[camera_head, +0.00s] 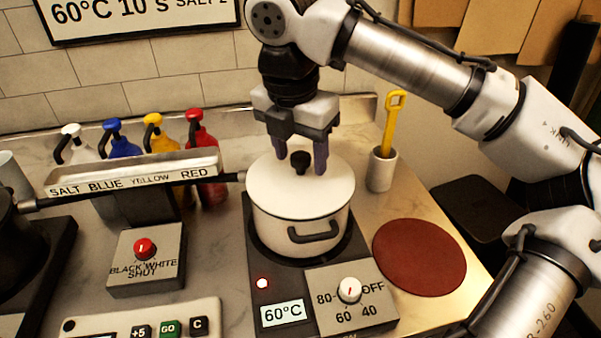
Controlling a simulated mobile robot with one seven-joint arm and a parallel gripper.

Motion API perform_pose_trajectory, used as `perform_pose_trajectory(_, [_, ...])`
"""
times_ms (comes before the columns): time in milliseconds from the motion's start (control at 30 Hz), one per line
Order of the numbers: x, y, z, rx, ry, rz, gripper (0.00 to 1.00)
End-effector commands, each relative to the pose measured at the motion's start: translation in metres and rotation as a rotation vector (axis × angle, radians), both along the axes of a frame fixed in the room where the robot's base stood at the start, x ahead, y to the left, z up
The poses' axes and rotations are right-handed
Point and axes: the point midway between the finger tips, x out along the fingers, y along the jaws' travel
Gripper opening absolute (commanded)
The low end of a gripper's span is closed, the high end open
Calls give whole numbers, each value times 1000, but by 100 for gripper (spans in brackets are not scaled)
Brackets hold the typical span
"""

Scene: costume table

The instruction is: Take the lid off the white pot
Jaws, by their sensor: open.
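The white pot (275,231) stands on a black hot plate at the middle of the counter. Its white lid (318,190) sits on top, with a black knob (299,161) at the centre. My gripper (301,165) points down over the lid. Its two fingers are apart, one on each side of the knob in the picture. I cannot tell whether the fingertips touch the lid or the knob. A black handle (315,238) sticks out from the pot's front.
A round red-brown mat (419,255) lies bare to the pot's right. A cup (382,170) with a yellow tool (391,125) stands behind it. A labelled rail (135,174) and several coloured bottles (203,135) are left. The heat dial box (349,300) is in front.

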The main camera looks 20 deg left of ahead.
Motion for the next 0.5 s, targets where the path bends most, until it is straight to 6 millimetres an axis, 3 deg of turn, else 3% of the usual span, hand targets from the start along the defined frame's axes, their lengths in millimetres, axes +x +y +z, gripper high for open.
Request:
perform_pose_trajectory(200, [0, 0, -1, 0, 0, 0, 54])
perform_pose_trajectory(500, [0, 0, 0, 0, 0, 1, 14])
